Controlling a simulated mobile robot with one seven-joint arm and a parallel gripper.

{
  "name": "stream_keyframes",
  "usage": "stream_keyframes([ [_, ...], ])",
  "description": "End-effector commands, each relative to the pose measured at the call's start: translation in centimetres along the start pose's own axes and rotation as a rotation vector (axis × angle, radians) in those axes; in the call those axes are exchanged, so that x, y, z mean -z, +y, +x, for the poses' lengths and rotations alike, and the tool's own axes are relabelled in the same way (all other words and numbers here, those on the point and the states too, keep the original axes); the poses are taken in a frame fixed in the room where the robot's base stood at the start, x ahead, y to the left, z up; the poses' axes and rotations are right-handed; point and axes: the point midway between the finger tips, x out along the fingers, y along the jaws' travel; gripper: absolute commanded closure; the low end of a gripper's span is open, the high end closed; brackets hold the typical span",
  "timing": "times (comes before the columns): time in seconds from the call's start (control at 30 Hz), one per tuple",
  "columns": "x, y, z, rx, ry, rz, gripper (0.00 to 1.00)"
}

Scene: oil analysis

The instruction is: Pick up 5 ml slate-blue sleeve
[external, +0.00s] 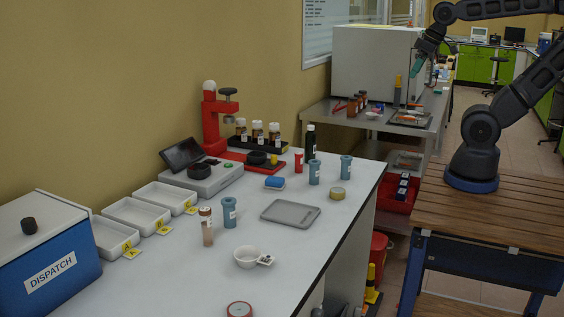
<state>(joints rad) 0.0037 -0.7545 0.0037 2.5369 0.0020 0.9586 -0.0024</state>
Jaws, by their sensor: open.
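Three slate-blue sleeves stand upright on the white bench. One sleeve (229,213) is near the middle, beside a brown-capped vial. A second sleeve (314,173) stands farther back, by a black bottle. A third sleeve (346,168) is to its right, near the bench's right edge. Each seems to carry a pale label, too small to read, so I cannot tell which is the 5 ml one. My gripper (416,68) is open at the upper right, over the grey back table, well away from all three sleeves. Its fingers are small and dark in this view.
The brown-capped vial (206,227) stands close left of the middle sleeve. A red press (216,115) and bottle rack stand behind. The front bench surface is mostly clear.

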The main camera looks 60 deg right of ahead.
Motion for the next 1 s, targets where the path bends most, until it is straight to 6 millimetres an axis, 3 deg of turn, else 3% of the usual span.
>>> stream_keyframes([
  [0.27,0.0,0.0,0.0,0.0,0.0,0.0,0.0],
  [0.5,0.0,0.0,0.0,0.0,0.0,0.0,0.42],
  [0.83,0.2,-0.1,0.1,0.001,-0.005,-0.014,0.42],
  [1.0,1.8,-1.1,1.2,0.006,-0.041,-0.121,0.42],
])
